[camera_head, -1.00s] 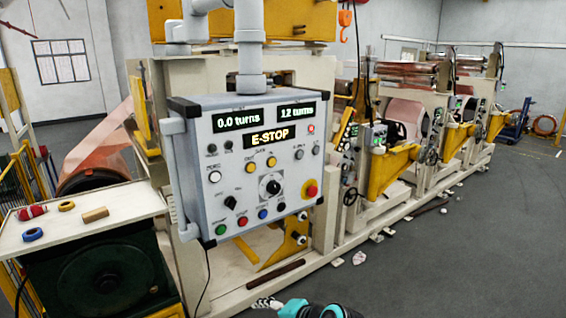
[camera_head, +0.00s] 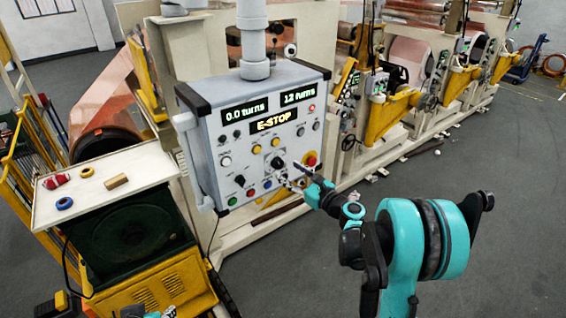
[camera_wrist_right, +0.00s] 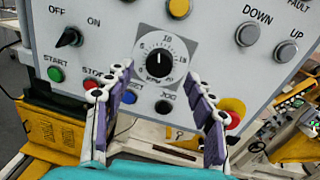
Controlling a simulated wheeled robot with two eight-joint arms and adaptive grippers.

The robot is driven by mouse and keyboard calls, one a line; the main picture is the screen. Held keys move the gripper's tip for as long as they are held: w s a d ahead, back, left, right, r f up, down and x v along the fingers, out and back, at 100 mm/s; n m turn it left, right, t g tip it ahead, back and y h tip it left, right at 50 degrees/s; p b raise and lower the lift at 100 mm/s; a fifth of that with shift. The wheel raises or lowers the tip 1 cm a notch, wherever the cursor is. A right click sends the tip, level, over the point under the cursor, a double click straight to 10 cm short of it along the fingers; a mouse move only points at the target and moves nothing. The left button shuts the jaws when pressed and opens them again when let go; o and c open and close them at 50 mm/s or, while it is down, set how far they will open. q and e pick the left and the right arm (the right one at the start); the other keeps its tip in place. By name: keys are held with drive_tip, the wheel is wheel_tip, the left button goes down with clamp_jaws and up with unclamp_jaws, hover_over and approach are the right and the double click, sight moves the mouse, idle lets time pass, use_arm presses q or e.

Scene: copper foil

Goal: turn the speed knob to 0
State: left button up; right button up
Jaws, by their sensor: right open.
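The speed knob (camera_head: 277,162) is a black round knob on a white dial marked MPM, in the middle of the grey control panel (camera_head: 210,143). In the right wrist view the knob (camera_wrist_right: 159,62) has a white mark that points about straight up. My right gripper (camera_head: 294,175) is just in front of the panel, low and right of the knob. In the right wrist view the gripper (camera_wrist_right: 160,78) is open and empty, with its purple-grey fingers on either side below the knob. Contact with the panel cannot be told.
A red emergency button (camera_head: 310,160) on a yellow base is close right of the gripper. An ON/OFF switch (camera_wrist_right: 68,37) and start and stop buttons are at the left. Displays read 0.0 turns, 12 turns and E-STOP. A side table (camera_head: 90,205) stands left.

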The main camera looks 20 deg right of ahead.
sight(280, 165)
drive_tip(key=p+x, duration=0.1)
drive_tip(key=x, duration=0.3)
drive_tip(key=shift+w, duration=0.15)
drive_tip(key=c, duration=1.2)
drive_tip(key=shift+o, duration=0.2)
